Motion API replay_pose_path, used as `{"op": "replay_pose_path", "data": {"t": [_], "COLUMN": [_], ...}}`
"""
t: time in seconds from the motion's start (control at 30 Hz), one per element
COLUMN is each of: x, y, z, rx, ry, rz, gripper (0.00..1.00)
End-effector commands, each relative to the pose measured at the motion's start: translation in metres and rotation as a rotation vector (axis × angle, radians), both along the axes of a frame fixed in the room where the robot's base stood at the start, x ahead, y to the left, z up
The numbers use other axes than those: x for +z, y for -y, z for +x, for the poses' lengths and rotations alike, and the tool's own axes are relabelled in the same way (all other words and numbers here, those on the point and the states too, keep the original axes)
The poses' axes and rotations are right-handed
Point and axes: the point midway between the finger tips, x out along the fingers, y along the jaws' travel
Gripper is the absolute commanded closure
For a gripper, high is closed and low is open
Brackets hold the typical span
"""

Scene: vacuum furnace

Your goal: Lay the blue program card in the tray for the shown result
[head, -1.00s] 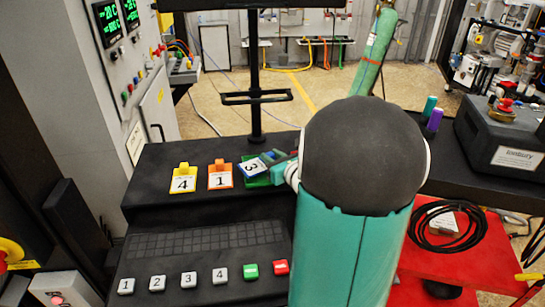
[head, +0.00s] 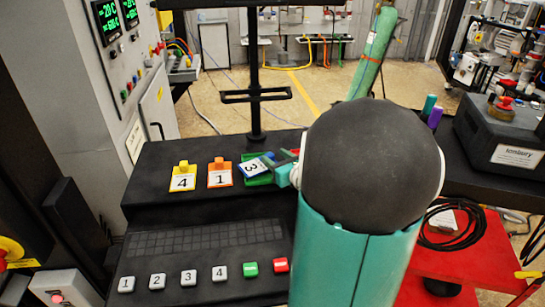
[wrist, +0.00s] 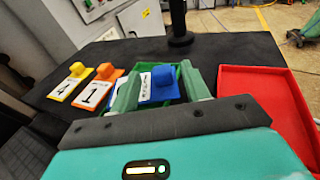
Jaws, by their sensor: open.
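The blue program card (head: 252,165), marked 3, lies turned at an angle at the green tray (head: 258,181). In the wrist view the blue card's knob (wrist: 162,76) stands between the two fingers of my gripper (wrist: 163,92), with the green tray's rim (wrist: 184,68) around and behind it. My gripper is open, its fingers on either side of the card; contact cannot be told. The card's left edge shows outside the left finger; whether it lies flat or overlaps the rim is unclear. The red tray (wrist: 262,98) is empty in its visible part, right of the gripper.
The yellow card (head: 182,180), marked 4, and orange card (head: 219,178), marked 1, lie left of the green tray. Below are numbered keys (head: 188,279) plus a green and a red button. A post (head: 254,75) rises behind; the screen's face is cut off above.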

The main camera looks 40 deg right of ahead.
Motion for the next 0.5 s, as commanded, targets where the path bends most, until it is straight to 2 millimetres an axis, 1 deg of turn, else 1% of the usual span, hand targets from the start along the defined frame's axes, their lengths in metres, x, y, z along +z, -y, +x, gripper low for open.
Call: {"op": "replay_pose_path", "data": {"t": [0.03, 0.1, 0.3, 0.4, 0.5], "x": [0.003, 0.005, 0.012, 0.013, 0.014], "y": [-0.002, -0.005, -0.013, -0.016, -0.018], "z": [-0.012, -0.028, -0.068, -0.081, -0.089], "rx": [-0.004, -0.004, -0.003, -0.002, -0.002], "ry": [0.002, 0.002, 0.002, 0.002, 0.001], "rz": [-0.001, -0.002, -0.002, -0.001, -0.001], "gripper": [0.54, 0.54, 0.54, 0.54, 0.54]}}
